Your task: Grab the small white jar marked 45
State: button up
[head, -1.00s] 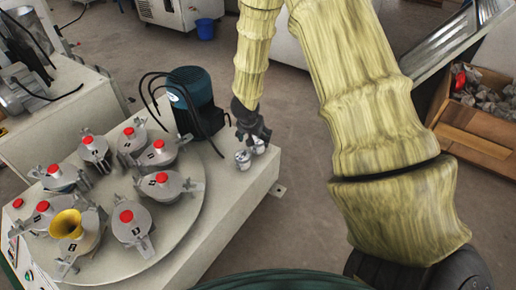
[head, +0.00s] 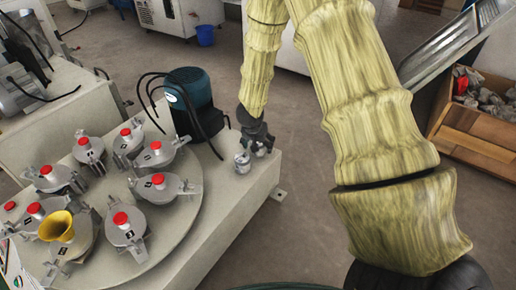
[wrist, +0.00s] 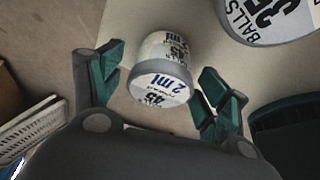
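The small white jar marked 45 (wrist: 163,68) shows in the wrist view, its labelled lid toward the camera and a grey band around it. It sits between the two green-padded fingers of my gripper (wrist: 160,78). The fingers are spread, with a visible gap on each side of the jar. A second jar, marked 35 (wrist: 268,18), is just to the right, partly cut off by the frame. In the head view my gripper (head: 257,140) is low over the bench corner and mostly hides the 45 jar. The other jar (head: 242,162) stands left of it.
The pale bench (head: 232,205) carries a round plate with several grey, red-capped pots (head: 157,155) and a yellow funnel (head: 57,227). A teal motor (head: 187,100) with black cables stands behind, left of my gripper. The bench's right edge is close to the jars.

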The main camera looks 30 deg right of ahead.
jog(key=c, duration=0.9)
jog(key=shift+c, duration=0.2)
